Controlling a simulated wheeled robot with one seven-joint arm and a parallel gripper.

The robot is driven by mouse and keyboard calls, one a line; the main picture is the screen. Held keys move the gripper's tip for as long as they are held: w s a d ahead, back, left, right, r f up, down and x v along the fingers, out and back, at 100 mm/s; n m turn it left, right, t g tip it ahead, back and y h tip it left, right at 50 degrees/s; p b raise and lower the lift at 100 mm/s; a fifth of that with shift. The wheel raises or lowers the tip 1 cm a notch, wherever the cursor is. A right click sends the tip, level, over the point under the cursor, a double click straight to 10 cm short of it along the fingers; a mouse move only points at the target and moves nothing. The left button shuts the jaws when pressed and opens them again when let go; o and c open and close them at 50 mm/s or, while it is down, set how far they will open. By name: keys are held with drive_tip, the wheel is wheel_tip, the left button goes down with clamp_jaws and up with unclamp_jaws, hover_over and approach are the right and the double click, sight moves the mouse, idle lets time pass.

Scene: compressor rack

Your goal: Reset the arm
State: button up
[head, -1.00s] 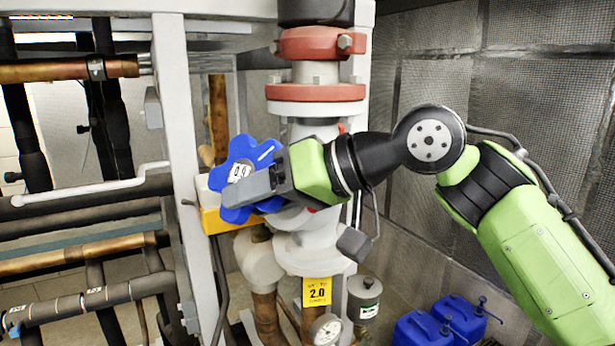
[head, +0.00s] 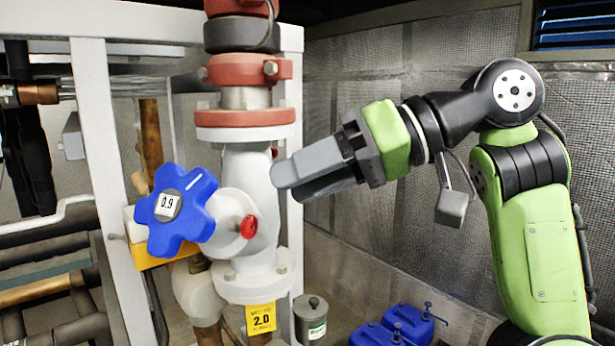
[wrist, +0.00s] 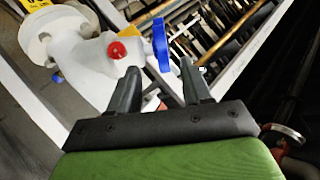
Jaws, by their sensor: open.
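My gripper (head: 290,180) is open and empty in the head view, its grey fingers pointing left in front of the white pipe, to the right of the blue valve handwheel. The blue handwheel (head: 187,222) has lobes and a white label reading 0.9 at its hub. It is in full view and apart from the fingers in the head view. The wrist view shows my gripper (wrist: 160,82) with its two dark fingers spread. There the handwheel (wrist: 161,45) appears edge-on beyond the fingertips, and the red knob (wrist: 115,50) on the white valve body is up and left of them.
The white vertical pipe (head: 247,170) with red flanges stands in the middle, a yellow 2.0 tag (head: 261,319) low on it. A grey canister (head: 311,318) and blue jugs (head: 415,322) stand below right. A white frame post (head: 108,150) is at left.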

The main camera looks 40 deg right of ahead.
drive_tip(key=shift+f, duration=0.1)
drive_tip(key=s+a+f+h+b, duration=0.25)
drive_tip(key=a+f, duration=0.25)
drive_tip(key=f, duration=0.4)
drive_tip(key=s+a+f+h+b, duration=0.1)
drive_tip(key=a+f+h+b, duration=0.3)
drive_tip(key=f, duration=0.6)
wheel_tip(320, 180, down, 25)
drive_tip(key=s+m+g+h+b, duration=0.1)
drive_tip(key=s+g+h+b, duration=0.1)
drive_tip(key=g+h, duration=0.1)
drive_tip(key=shift+s+a+r+m, duration=0.2)
drive_tip(key=shift+s+a+m, duration=0.1)
drive_tip(key=shift+m, duration=0.1)
idle(0.4)
